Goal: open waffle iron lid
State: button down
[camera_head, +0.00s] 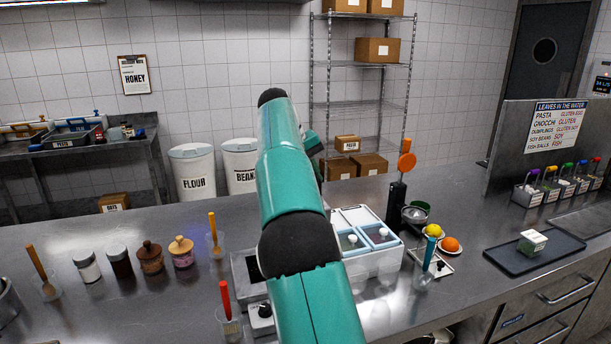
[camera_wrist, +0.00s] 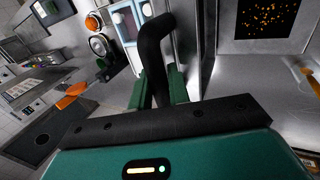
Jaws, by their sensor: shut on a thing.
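My gripper (camera_wrist: 158,92) is in the wrist view, with its green fingers closed around a thick black curved handle (camera_wrist: 153,45). The handle bends at its top and runs down between the fingers. In the head view my own arm hides the gripper and the handle. A steel unit with a dark square face (camera_head: 250,268) and a black knob shows partly, left of my arm. A dark speckled panel in a steel frame (camera_wrist: 268,18) shows at the upper right of the wrist view. How far any lid is raised, I cannot tell.
A white bin with blue-rimmed compartments (camera_head: 375,262) stands right of my arm. An upright black holder with an orange-topped tool (camera_head: 397,195) is behind it. Jars (camera_head: 151,258) and utensil cups (camera_head: 228,322) stand to the left. A dark tray (camera_head: 535,252) lies at the right.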

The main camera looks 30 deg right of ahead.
jog(key=shift+s+d+f, duration=0.1)
jog(key=shift+s+d, duration=0.1)
jog(key=shift+d, duration=0.45)
jog(key=shift+s+d, duration=0.15)
jog(key=shift+d, duration=0.45)
jog(key=c, duration=1.4)
grip_release()
jog(key=shift+s, duration=0.1)
